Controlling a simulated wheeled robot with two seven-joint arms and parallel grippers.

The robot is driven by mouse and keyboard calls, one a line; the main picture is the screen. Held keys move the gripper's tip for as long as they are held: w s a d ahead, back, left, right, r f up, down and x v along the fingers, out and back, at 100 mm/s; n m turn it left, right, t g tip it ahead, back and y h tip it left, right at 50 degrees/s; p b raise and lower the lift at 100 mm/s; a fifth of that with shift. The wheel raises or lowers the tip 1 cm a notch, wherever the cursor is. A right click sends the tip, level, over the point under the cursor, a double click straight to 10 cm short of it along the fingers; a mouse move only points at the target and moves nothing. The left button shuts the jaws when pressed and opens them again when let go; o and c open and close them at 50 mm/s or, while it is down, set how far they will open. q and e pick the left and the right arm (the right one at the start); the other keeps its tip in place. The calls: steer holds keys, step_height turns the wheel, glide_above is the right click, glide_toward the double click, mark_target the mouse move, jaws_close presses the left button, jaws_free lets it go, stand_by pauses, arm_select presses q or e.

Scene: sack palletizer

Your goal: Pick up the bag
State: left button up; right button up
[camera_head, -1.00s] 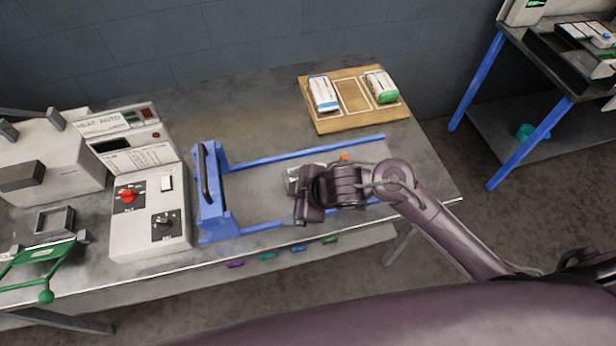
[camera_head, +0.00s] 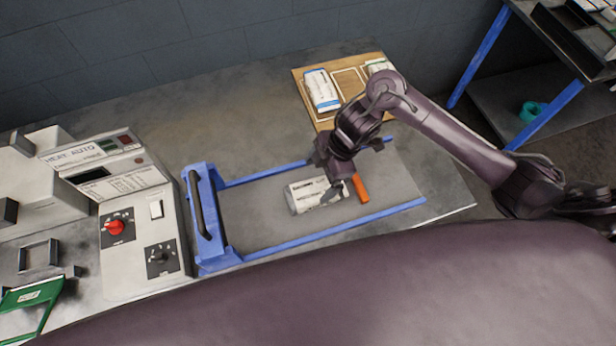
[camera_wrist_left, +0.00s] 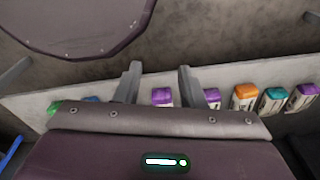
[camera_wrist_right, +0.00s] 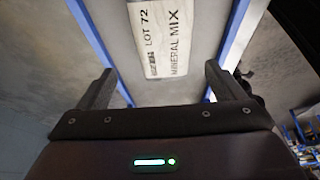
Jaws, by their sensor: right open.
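A white bag (camera_head: 312,194) with dark print lies on the grey bed between two blue rails. In the right wrist view the bag (camera_wrist_right: 158,35) reads "LOT 72 MINERAL MIX" and lies beyond the fingertips, seen through the gap between them. My right gripper (camera_head: 357,170) is open above the bed, at the bag's right end; one finger overlaps the bag in the head view.
A blue frame (camera_head: 206,225) with a dark handle stands left of the bag. An orange bar (camera_head: 360,188) lies to its right. A wooden board (camera_head: 322,122) behind holds white bags. A control box (camera_head: 122,200) stands left. Several coloured packs (camera_wrist_left: 245,97) line a lower shelf.

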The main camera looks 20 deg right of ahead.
mark_target(315, 189)
steer(key=shift+s+a+f, duration=0.15)
steer(key=shift+a+f, duration=0.05)
steer(key=shift+f, duration=0.25)
steer(key=f, duration=0.1)
steer(key=f+p, duration=0.1)
steer(key=f, duration=0.1)
steer(key=shift+s+a+f, duration=0.3)
steer(key=shift+s+f, duration=0.1)
steer(key=shift+w+x, duration=0.2)
steer(key=shift+x, duration=0.95)
steer(key=shift+d+f, duration=0.1)
steer(key=shift+f, duration=0.1)
steer(key=c, duration=0.9)
arm_select(q)
steer(key=s, duration=0.1)
steer(key=s+r, duration=0.1)
steer(key=s, duration=0.1)
steer(key=shift+r, duration=0.15)
arm_select(e)
steer(key=shift+r, duration=0.1)
steer(key=c, duration=0.4)
